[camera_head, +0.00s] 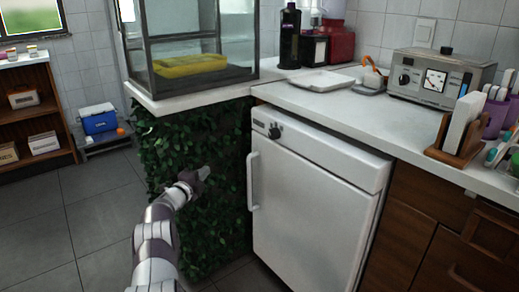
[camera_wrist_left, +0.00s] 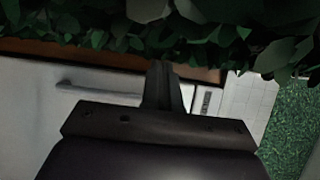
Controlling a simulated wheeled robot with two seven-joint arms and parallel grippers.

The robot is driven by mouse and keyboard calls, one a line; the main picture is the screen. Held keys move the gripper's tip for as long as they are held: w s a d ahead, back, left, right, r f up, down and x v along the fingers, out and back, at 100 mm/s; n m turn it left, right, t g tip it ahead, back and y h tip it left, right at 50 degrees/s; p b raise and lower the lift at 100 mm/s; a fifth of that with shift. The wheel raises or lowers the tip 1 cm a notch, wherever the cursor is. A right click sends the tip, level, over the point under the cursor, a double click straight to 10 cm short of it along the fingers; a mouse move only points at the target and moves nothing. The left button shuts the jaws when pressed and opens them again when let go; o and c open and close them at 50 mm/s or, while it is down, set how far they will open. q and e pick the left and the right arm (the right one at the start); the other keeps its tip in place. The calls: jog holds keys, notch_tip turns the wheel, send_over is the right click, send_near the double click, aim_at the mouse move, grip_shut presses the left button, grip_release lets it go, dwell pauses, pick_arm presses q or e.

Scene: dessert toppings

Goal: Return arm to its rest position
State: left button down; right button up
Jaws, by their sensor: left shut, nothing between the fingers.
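My left arm comes up from the bottom in the head view. Its gripper (camera_head: 204,172) is shut and empty, in front of the leafy green panel (camera_head: 215,220) under the glass case, left of the white fridge. In the left wrist view, the shut fingers (camera_wrist_left: 163,75) point toward dark leaves (camera_wrist_left: 200,35); whether they touch the leaves I cannot tell. My right gripper is not in either view.
A white fridge (camera_head: 310,215) with a vertical handle (camera_head: 252,180) stands close to the right. Above it, the white counter (camera_head: 330,105) holds a radio-like appliance (camera_head: 440,78). A glass case (camera_head: 190,45) sits above the leaves.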

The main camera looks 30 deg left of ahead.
pick_arm(q)
jog(key=w+d+r+n+g+y+p, duration=0.1)
jog(key=w+d+r+n+g+p, duration=0.1)
jog(key=d+r+n, duration=0.3)
jog(key=s+d+n+g+y+p, duration=0.1)
jog(key=s+d+n+g, duration=0.15)
jog(key=d, duration=0.45)
jog(key=s+d+n+g, duration=0.2)
jog(key=s+d+n, duration=0.1)
jog(key=d, duration=0.5)
jog(key=s+d+f+n+g+h+p, duration=0.1)
jog(key=s+d+n+g, duration=0.15)
jog(key=s+d, duration=0.65)
jog(key=s+d+f+n+g+h+p, duration=0.15)
jog(key=s+d+g, duration=0.25)
jog(key=s, duration=1)
jog(key=s+d+f+n+g, duration=0.1)
jog(key=s+d+n+g, duration=0.4)
jog(key=s, duration=0.7)
notch_tip(320, 180, up, 38)
jog(key=d+m+t+p, duration=0.1)
jog(key=m+p, duration=0.1)
jog(key=p, duration=3.6)
jog(key=shift+w+f, duration=0.2)
jog(key=shift+w, duration=0.1)
